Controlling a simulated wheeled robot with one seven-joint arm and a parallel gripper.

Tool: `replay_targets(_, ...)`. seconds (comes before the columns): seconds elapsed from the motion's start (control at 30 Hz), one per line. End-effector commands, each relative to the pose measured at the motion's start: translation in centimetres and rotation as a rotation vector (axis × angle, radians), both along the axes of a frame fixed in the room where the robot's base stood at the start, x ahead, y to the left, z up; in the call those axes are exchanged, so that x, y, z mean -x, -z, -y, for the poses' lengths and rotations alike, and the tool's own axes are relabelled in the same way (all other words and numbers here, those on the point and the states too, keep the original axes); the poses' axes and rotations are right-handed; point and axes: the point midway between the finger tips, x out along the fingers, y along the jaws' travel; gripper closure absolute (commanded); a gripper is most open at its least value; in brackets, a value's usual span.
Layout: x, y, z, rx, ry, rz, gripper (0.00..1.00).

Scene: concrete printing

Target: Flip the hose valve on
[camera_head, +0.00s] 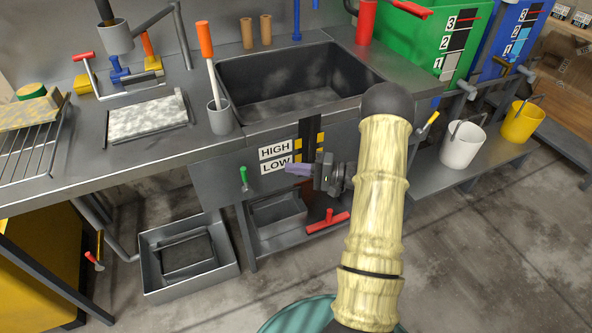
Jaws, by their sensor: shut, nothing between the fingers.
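My gripper (290,169) has purple fingertips and points left, in front of the sink cabinet just beside the LOW label. Its fingers are shut and nothing shows between them. Several coloured handles are in view, and I cannot tell which one is the hose valve. A green handle (244,178) hangs on the cabinet front, left of my fingertips and apart from them. A red T-shaped handle (327,221) is below my gripper. A yellow lever (427,124) is at the right behind my arm, and a small red lever (93,260) is at the lower left. No hose is clearly visible.
A dark sink basin (292,84) is set in the grey counter. HIGH and LOW labels (276,156) are on its front. A grey tray (190,257) sits low at the left. White (461,145) and yellow (523,121) buckets stand on the right shelf. The right floor is clear.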

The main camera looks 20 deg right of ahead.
Motion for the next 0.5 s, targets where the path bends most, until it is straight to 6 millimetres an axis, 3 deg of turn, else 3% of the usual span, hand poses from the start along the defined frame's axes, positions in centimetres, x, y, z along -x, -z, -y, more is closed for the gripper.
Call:
replay_targets(0.4,-4.0,0.2,-6.2,0.001,0.000,0.002,1.00)
replay_targets(0.5,-3.5,0.2,-7.7,-0.001,0.001,-0.001,1.00)
